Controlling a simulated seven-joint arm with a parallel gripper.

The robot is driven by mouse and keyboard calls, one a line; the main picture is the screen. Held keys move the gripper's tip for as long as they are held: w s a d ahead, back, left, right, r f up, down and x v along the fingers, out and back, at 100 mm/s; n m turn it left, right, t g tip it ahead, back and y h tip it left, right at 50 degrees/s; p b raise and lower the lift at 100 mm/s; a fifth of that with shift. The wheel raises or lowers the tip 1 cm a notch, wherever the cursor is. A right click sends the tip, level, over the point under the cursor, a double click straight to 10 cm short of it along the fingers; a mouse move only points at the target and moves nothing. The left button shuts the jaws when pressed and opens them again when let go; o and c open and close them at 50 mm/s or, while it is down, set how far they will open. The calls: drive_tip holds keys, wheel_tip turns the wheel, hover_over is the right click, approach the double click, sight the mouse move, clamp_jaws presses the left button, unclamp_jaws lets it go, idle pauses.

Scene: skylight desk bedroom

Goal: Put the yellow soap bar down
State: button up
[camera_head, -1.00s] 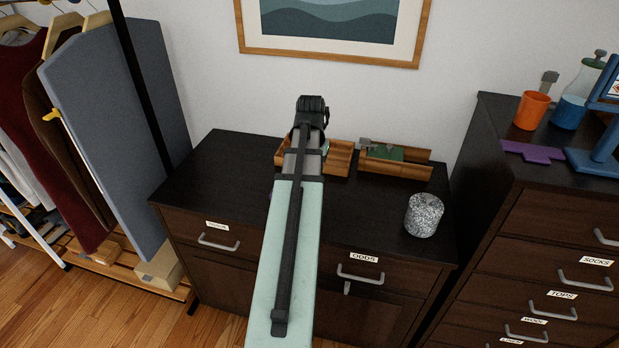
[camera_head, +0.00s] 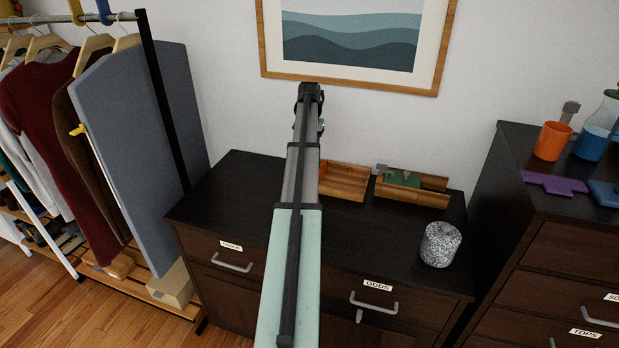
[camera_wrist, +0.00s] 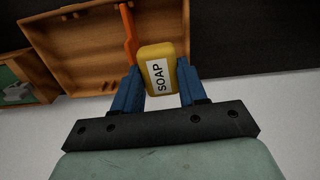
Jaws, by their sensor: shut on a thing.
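The yellow soap bar (camera_wrist: 158,62) with a white SOAP label is between the two blue fingers of my gripper (camera_wrist: 158,84) in the wrist view. The fingers are shut on its sides. In the wrist view, a wooden tray (camera_wrist: 75,42) lies beyond the soap, with an orange object (camera_wrist: 128,32) beside it in the picture. The soap appears above the tray's edge region; the exact height is unclear. In the head view my arm hides the soap and the fingers. The tray (camera_head: 345,194) shows just right of my arm.
A second wooden tray (camera_head: 412,204) with a green item (camera_head: 404,180) stands to the right on the dark cabinet top (camera_head: 375,230). A speckled grey cylinder (camera_head: 440,245) stands near the right front. The cabinet top's left part is bare. A wall with a framed picture (camera_head: 350,45) rises behind.

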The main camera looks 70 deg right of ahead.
drive_tip(key=shift+w+d, duration=0.1)
drive_tip(key=shift+d, duration=0.3)
drive_tip(key=shift+m, duration=0.3)
drive_tip(key=shift+f, duration=4.95)
drive_tip(key=shift+f, duration=0.1)
drive_tip(key=o, duration=0.8)
wheel_tip(320, 180, up, 12)
drive_tip(key=shift+r, duration=0.15)
